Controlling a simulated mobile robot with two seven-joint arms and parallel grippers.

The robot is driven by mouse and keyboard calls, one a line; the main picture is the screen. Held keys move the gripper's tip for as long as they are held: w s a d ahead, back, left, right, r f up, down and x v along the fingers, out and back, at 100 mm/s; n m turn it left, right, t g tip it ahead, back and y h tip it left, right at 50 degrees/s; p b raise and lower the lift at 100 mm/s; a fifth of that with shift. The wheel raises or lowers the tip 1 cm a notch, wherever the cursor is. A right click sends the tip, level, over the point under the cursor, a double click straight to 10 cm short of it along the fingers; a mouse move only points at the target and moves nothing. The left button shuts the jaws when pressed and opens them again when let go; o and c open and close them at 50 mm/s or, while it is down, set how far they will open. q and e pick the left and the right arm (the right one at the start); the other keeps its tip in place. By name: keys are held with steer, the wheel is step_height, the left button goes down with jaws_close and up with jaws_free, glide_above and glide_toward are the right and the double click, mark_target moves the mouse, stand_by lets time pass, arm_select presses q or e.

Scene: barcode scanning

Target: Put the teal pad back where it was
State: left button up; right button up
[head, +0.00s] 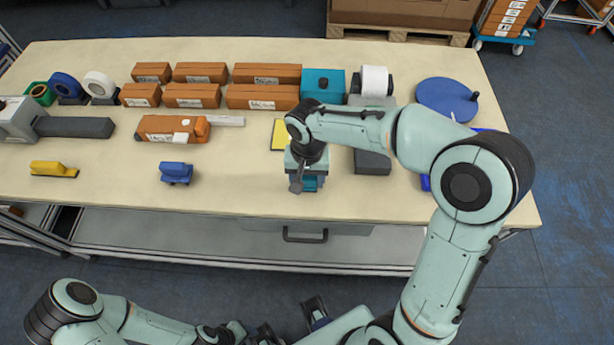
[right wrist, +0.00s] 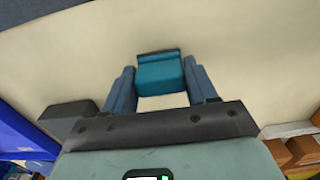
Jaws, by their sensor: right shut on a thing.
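The teal pad (right wrist: 160,76) is a small teal block with a dark far edge. It sits between the two blue-grey fingers of my right gripper (right wrist: 160,88) in the right wrist view. In the head view my right gripper (head: 308,184) points down near the front edge of the table, and a bit of the teal pad (head: 310,184) shows beneath it. I cannot tell whether the pad touches the tabletop. My left gripper (head: 262,334) is low at the bottom edge, off the table, partly cut off; its jaws are unclear.
A yellow sheet (head: 278,134) lies just behind my right gripper. A teal box (head: 322,83), brown boxes (head: 262,97) and a white roll (head: 375,81) stand behind. A blue toy-like block (head: 176,172) and a yellow one (head: 54,169) lie left. The table front (head: 240,190) is clear.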

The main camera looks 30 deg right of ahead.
mark_target(307, 177)
steer(key=shift+f, duration=0.2)
steer(key=o, duration=1.1)
steer(key=shift+r, duration=0.15)
steer(key=shift+r, duration=0.35)
step_height(307, 177, up, 12)
steer(key=shift+f+p, duration=0.25)
steer(key=shift+p, duration=0.6)
